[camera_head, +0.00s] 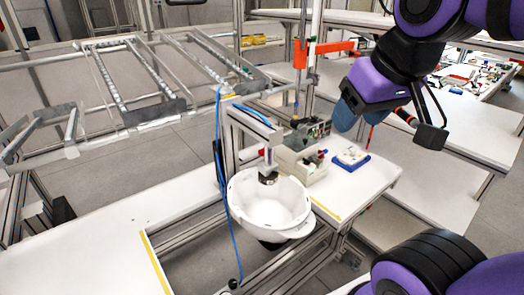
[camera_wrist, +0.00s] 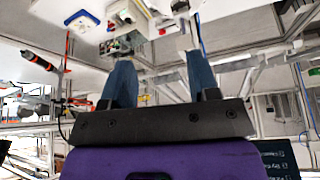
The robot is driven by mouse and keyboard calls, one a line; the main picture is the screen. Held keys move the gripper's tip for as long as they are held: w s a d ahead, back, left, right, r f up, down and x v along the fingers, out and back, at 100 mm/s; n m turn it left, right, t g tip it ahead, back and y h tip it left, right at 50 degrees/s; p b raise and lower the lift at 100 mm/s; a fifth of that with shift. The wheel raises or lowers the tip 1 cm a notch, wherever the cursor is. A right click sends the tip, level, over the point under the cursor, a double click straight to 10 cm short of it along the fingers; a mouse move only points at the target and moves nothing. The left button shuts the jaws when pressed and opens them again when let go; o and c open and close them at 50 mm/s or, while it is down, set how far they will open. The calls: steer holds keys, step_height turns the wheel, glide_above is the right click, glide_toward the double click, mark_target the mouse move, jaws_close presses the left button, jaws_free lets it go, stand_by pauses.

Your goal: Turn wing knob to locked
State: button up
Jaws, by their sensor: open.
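My gripper (camera_head: 354,112) hangs at the upper right in the head view, above the worktable and apart from everything on it. In the wrist view its two blue fingers (camera_wrist: 159,60) stand apart with nothing between them. A small white block on a blue base (camera_head: 350,159) lies on the table below the gripper, with a raised part on top.
A white helmet shell (camera_head: 262,212) sits under a metal post fixture (camera_head: 249,122), left of the block. A blue cable (camera_head: 220,165) hangs by the post. The table's right front (camera_head: 372,182) is clear.

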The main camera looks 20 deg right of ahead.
steer(key=shift+c, duration=0.2)
steer(key=shift+c, duration=0.6)
steer(key=n+g, duration=0.5)
steer(key=n, duration=1.6)
glide_above(262, 149)
step_height(262, 149, down, 24)
step_height(262, 149, down, 11)
steer(key=shift+w+d+r, duration=0.1)
steer(key=shift+r, duration=0.1)
